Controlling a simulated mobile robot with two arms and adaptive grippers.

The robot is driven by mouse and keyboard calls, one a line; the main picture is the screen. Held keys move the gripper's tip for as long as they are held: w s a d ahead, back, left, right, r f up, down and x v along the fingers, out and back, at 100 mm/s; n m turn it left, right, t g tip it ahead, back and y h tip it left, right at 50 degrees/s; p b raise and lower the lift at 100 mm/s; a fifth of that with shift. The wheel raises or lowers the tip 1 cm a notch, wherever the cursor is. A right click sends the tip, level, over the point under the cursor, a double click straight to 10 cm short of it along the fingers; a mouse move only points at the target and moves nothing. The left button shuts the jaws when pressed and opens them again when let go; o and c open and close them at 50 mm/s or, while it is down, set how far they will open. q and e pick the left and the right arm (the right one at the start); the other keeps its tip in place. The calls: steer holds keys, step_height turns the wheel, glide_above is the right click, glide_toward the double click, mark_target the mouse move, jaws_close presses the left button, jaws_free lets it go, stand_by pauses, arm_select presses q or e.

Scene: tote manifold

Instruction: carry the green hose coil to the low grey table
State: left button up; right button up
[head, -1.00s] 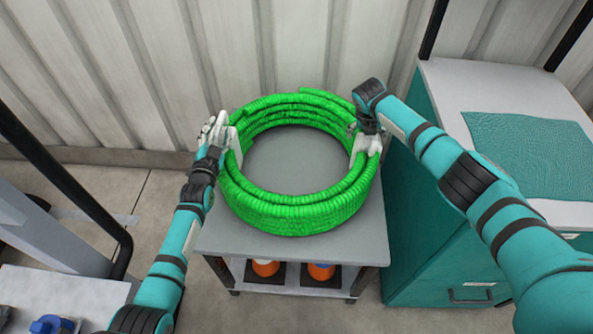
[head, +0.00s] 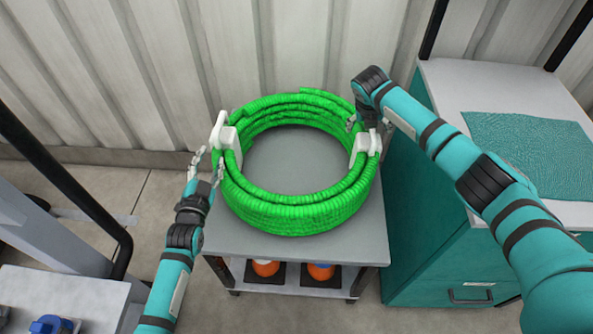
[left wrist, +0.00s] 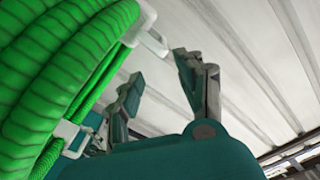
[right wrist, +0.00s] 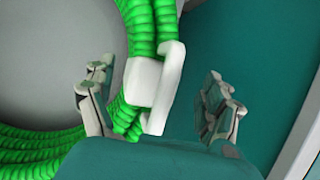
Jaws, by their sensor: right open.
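The green hose coil (head: 295,214) lies flat on a low grey table (head: 225,240). It has a white handle on its left side (head: 222,132) and another on its right side (head: 361,149). My left gripper (head: 207,167) is open and empty, just left of and in front of the left handle; its spread fingers (left wrist: 160,95) show beside the coil in the left wrist view. My right gripper (head: 368,124) is open at the right handle. In the right wrist view its fingers stand apart on either side of the white handle (right wrist: 145,85), with gaps.
A teal cabinet (head: 440,240) with a teal mat (head: 530,150) on its top stands close on the right. Orange items (head: 320,271) sit on the table's lower shelf. A light worktop (head: 95,290) is at the lower left. A ribbed wall (head: 300,40) is behind.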

steer(key=v, duration=0.7)
steer(key=shift+s, duration=0.1)
